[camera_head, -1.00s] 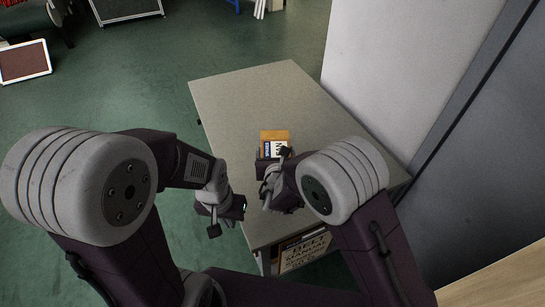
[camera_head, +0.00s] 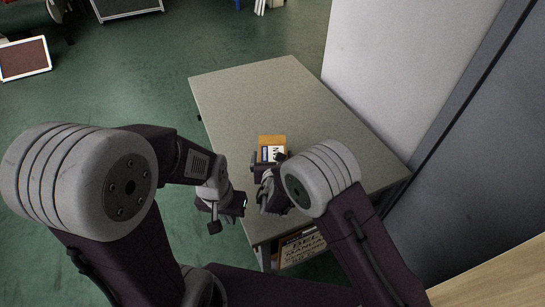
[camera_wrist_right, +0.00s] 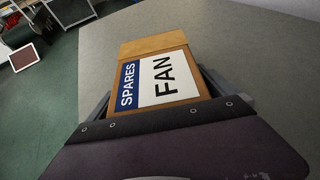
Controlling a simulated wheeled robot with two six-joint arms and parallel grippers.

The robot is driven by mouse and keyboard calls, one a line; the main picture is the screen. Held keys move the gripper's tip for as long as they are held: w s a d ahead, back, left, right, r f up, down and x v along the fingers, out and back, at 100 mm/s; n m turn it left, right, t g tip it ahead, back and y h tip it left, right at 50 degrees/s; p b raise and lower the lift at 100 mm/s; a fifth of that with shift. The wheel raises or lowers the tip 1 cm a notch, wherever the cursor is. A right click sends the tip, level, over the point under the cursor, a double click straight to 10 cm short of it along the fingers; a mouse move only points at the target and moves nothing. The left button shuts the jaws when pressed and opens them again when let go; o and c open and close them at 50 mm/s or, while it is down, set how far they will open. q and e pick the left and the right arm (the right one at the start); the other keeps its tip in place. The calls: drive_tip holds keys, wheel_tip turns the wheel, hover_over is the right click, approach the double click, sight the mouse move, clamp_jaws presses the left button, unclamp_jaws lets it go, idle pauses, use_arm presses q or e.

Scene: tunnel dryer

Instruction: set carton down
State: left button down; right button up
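The carton (camera_head: 272,142) is a small orange-brown box with a white and blue label. In the right wrist view the carton (camera_wrist_right: 152,78) reads "SPARES FAN" and lies between the two dark fingers of my right gripper (camera_wrist_right: 155,95), which is shut on it. In the head view my right gripper (camera_head: 269,163) is partly hidden by its own arm. The carton is over the grey tabletop (camera_head: 255,95); I cannot tell whether it touches it. My left gripper (camera_head: 238,205) is empty beside the table's left edge; its finger opening is too small to tell.
A box with printed lettering (camera_head: 302,250) sits below the tabletop at the near end. A white panel (camera_head: 400,55) and a grey wall (camera_head: 480,150) bound the table's right side. The far part of the tabletop is clear. Green floor lies to the left.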

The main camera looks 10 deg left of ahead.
drive_tip(key=shift+r, duration=0.15)
drive_tip(key=shift+s+r, duration=0.1)
drive_tip(key=shift+s, duration=0.1)
drive_tip(key=v, duration=1.1)
drive_tip(key=shift+s+d+r, duration=0.15)
drive_tip(key=shift+s+d, duration=0.05)
drive_tip(key=shift+s, duration=0.05)
